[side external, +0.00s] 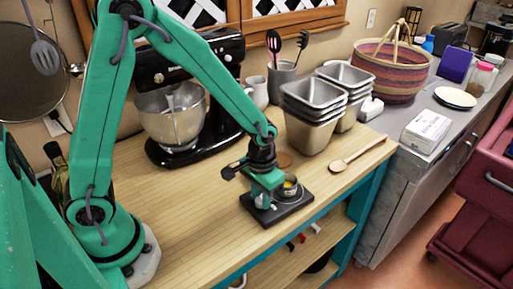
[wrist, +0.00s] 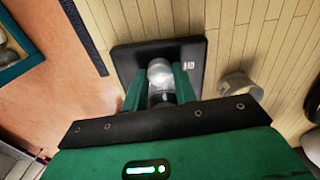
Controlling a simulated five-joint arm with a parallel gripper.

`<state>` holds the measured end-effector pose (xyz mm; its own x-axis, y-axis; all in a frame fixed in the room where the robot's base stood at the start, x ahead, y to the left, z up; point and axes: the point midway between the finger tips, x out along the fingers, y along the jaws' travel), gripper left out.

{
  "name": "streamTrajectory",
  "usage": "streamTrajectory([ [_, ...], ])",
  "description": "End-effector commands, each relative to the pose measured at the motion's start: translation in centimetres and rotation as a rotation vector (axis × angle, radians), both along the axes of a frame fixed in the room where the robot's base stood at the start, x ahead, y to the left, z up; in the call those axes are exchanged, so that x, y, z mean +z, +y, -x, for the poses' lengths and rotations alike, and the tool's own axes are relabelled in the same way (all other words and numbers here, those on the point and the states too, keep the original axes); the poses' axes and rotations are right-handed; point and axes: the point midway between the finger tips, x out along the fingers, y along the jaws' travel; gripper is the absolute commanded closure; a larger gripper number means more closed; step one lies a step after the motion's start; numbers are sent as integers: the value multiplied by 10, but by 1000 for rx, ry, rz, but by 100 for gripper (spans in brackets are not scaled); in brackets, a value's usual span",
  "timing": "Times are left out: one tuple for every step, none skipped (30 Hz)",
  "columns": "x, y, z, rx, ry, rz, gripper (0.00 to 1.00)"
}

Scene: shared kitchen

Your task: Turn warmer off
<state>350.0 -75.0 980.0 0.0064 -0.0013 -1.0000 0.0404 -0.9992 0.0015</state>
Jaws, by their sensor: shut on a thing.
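The warmer is a low black square unit (side external: 288,210) on the wooden counter, with a small metal pot (side external: 290,187) holding something yellow showing at it. In the wrist view the warmer's black plate (wrist: 132,58) lies ahead of my fingers, with a small pale mark on its right side. My gripper (side external: 264,199) reaches down over the warmer's left part. In the wrist view my gripper's green fingers (wrist: 161,94) are closed around a rounded silver knob (wrist: 160,70). The fingers hide the knob's lower part and sides.
Nested metal pans (side external: 312,115) stand behind the warmer, and a wooden spoon (side external: 358,156) lies to its right. A black stand mixer (side external: 190,100) stands behind left. A pale round object (wrist: 240,86) is right of the plate in the wrist view. The counter's front left is clear.

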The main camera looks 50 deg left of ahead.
Motion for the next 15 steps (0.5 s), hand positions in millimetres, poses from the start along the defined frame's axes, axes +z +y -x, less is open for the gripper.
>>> streamTrajectory([
  [0,1,-1,23,-5,1,95],
  [0,1,-1,32,-5,1,95],
  [0,1,-1,44,-6,2,95],
  [0,1,-1,51,-6,2,95],
  [0,1,-1,57,-6,2,95],
  [0,1,-1,63,-6,2,95],
  [0,1,-1,66,-6,2,95],
  [0,1,-1,69,-6,2,95],
  [0,1,-1,72,-6,2,95],
  [0,1,-1,73,-6,2,95],
  [0,1,-1,74,-6,2,95],
  [0,1,-1,74,-6,2,95],
  [0,1,-1,74,-6,2,95],
  [0,1,-1,74,-6,2,95],
  [0,1,-1,74,-6,2,95],
])
